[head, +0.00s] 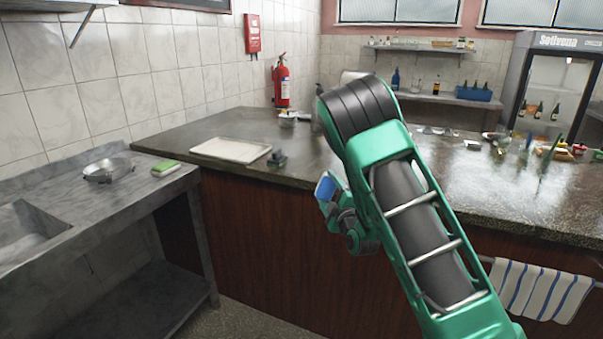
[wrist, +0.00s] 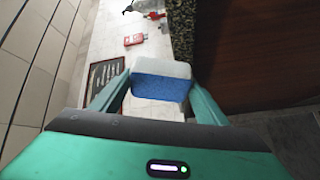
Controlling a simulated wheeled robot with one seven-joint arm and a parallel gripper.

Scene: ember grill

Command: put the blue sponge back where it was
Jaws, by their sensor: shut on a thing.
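The blue sponge (wrist: 158,86), white on its upper side and blue below, is between the two fingers of my gripper (wrist: 155,92) in the wrist view. My gripper is shut on it. In the head view the sponge (head: 325,187) shows as a small blue patch at the end of my green arm, by the front edge of the dark counter (head: 215,131). Much of the gripper is hidden there by its own wrist. I cannot tell exactly how far the sponge is from the counter edge.
A grey side bench (head: 60,220) at left holds a green sponge (head: 166,168), a round metal pan (head: 107,170) and a sink (head: 25,228). On the counter are a white tray (head: 231,150) and a small dark object (head: 278,158). Bottles and small items crowd the counter's right part.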

